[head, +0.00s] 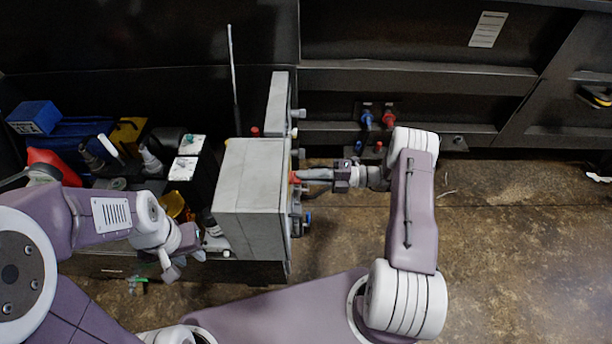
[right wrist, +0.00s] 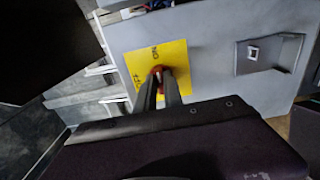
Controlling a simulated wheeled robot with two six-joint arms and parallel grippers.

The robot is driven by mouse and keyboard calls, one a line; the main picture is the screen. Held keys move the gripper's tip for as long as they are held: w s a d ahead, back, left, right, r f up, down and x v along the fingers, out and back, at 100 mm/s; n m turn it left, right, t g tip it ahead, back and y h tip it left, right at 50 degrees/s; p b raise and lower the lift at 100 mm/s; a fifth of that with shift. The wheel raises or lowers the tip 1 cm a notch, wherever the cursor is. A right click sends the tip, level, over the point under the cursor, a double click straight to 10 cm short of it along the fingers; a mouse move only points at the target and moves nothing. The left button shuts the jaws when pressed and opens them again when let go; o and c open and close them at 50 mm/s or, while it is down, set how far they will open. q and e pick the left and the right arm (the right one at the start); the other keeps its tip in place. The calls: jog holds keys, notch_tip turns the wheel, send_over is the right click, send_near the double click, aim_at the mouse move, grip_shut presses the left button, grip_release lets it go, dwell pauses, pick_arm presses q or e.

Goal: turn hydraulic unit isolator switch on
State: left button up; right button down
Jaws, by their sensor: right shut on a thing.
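The isolator switch has a red knob (right wrist: 158,75) on a yellow plate (right wrist: 190,62) with black lettering, on the grey front of the hydraulic unit cabinet. In the head view the cabinet (head: 252,180) stands in the middle, and a bit of red (head: 294,177) shows on its right side. My right gripper (right wrist: 164,84) reaches in from the right and is shut on the red knob, its two fingers close together around it. The fingers hide part of the knob. My left gripper (head: 182,262) hangs left of the cabinet, apart from the switch; its jaw opening is unclear.
A square grey fitting (right wrist: 262,52) sticks out of the panel right of the yellow plate. Blue (head: 367,119) and red (head: 389,119) couplings are on the dark machine behind. A cluttered shelf with a blue box (head: 35,117) lies left. The brown floor (head: 500,240) at right is largely clear.

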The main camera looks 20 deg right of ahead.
dwell(0.5)
jog(key=c, duration=1.5)
grip_release()
jog(key=shift+o, duration=0.2)
jog(key=v, duration=0.9)
jog(key=shift+b, duration=0.4)
